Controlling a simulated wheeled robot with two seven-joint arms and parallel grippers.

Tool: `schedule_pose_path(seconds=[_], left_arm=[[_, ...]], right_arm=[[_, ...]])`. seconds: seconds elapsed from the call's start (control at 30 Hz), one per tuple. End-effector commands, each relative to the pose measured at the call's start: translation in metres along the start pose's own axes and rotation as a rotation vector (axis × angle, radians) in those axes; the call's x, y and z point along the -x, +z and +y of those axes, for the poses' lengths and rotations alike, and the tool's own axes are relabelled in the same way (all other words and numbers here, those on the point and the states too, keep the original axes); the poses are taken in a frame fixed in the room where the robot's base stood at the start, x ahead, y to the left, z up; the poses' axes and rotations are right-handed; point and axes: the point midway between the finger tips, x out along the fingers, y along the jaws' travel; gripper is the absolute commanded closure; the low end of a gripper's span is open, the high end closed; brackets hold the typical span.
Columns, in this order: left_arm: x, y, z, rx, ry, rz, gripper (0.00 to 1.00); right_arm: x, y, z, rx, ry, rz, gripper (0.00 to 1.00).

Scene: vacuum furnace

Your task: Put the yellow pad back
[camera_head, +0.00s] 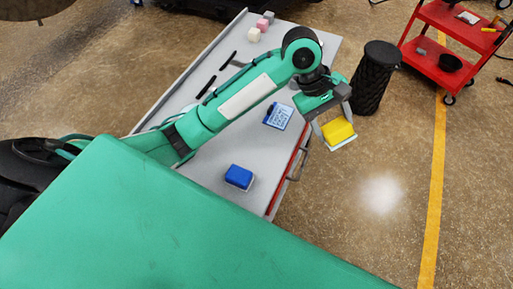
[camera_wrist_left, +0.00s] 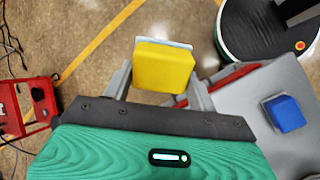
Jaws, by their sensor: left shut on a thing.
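The yellow pad (camera_head: 338,131) is a yellow block with a pale underside. My left gripper (camera_head: 333,128) is shut on it and holds it out past the right edge of the grey cart top (camera_head: 210,160), above the floor. In the left wrist view the yellow pad (camera_wrist_left: 164,67) sits between the two fingers of the left gripper (camera_wrist_left: 160,75). A blue pad (camera_head: 239,177) lies on the near part of the cart top, and it also shows in the left wrist view (camera_wrist_left: 285,113). My right gripper is in neither view.
A black ribbed bin (camera_head: 376,78) stands beyond the gripper. A red trolley (camera_head: 450,50) is at the back right. Open floor lies right of the cart.

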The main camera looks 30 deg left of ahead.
Motion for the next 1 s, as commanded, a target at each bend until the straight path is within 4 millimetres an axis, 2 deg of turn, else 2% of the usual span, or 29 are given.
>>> schedule_pose_path(seconds=[0.17, 0.3, 0.5, 0.63, 0.8, 0.87, 1.0], left_arm=[[0.025, -0.015, -0.027, -0.291, -0.262, 0.066, 0.6], [0.06, -0.035, -0.06, -0.509, -0.416, 0.137, 0.6], [0.106, -0.054, -0.091, -0.659, -0.501, 0.204, 0.6], [0.126, -0.06, -0.102, -0.703, -0.523, 0.228, 0.6], [0.133, -0.065, -0.11, -0.725, -0.533, 0.239, 0.6], [0.126, -0.068, -0.114, -0.726, -0.534, 0.238, 0.6], [0.099, -0.08, -0.126, -0.725, -0.536, 0.235, 0.6]], right_arm=[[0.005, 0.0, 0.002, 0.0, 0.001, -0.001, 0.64], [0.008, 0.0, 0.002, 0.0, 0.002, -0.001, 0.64], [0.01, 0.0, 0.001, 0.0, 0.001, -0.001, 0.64], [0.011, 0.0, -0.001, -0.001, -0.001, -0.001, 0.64], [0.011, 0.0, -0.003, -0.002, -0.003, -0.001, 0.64], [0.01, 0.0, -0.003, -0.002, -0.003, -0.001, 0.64], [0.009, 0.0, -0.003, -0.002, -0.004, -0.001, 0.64]])
